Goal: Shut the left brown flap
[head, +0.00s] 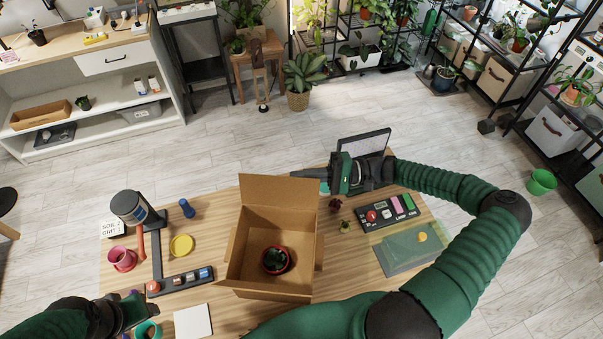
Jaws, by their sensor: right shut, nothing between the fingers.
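An open brown cardboard box (262,292) stands on the wooden table, with a dark plant in a red pot (275,260) inside. Its left brown flap (236,232) stands up, away from the opening. The far flap (280,190) is raised too, and the right flap (319,242) sticks up or out at the right side. My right gripper (324,181) is shut and empty beyond the box's far right corner, close to the far flap; contact cannot be told. My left gripper (143,318) is low at the left, left of the box; its fingers are unclear.
Left of the box are a dark lamp-like stand (133,208), a yellow dish (181,246), a pink cup (122,259) and a dark strip with small items (180,281). Right are a label board (390,212) and green sheets (408,248). A white pad (192,321) lies in front.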

